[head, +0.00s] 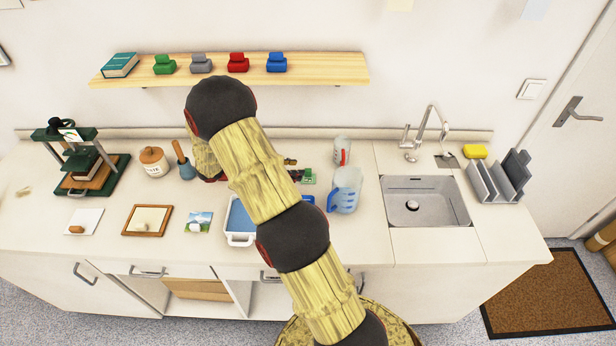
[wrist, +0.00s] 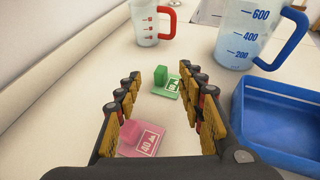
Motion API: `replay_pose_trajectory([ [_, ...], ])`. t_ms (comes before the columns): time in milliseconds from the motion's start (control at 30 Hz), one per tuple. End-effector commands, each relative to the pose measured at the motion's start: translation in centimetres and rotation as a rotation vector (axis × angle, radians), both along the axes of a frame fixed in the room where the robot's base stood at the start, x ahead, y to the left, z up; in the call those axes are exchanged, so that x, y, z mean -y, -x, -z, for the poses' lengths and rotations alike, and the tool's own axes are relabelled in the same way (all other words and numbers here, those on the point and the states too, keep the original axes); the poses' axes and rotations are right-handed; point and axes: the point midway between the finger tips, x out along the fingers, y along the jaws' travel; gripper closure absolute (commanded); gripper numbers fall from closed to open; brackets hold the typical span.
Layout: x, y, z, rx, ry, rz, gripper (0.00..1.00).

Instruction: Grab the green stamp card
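The green stamp card (wrist: 166,88) lies flat on the white counter in the wrist view. A small upright green block stands at its left, and a pale printed mark shows on its face. In the head view the green card (head: 308,176) shows just right of my arm, partly hidden. My gripper (wrist: 164,76) is open, with its two fingers apart on either side of the card in the picture. Nothing is held between them. A pink card marked 40 (wrist: 141,138) lies nearer, between the fingers in the picture and partly covered by them.
A red-handled measuring cup (wrist: 152,22) and a large blue-handled jug (wrist: 250,30) stand beyond the card. A blue tray (wrist: 285,110) is close on the right. In the head view, a white tray (head: 240,240) sits left of my arm, and a sink (head: 425,200) is to the right.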

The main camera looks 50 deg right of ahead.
Motion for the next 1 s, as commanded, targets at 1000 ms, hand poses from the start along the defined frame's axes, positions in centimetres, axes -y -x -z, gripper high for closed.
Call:
replay_pose_trajectory([
  [1000, 3.6, 2.1, 2.2, 0.000, -0.001, 0.000, 0.85],
])
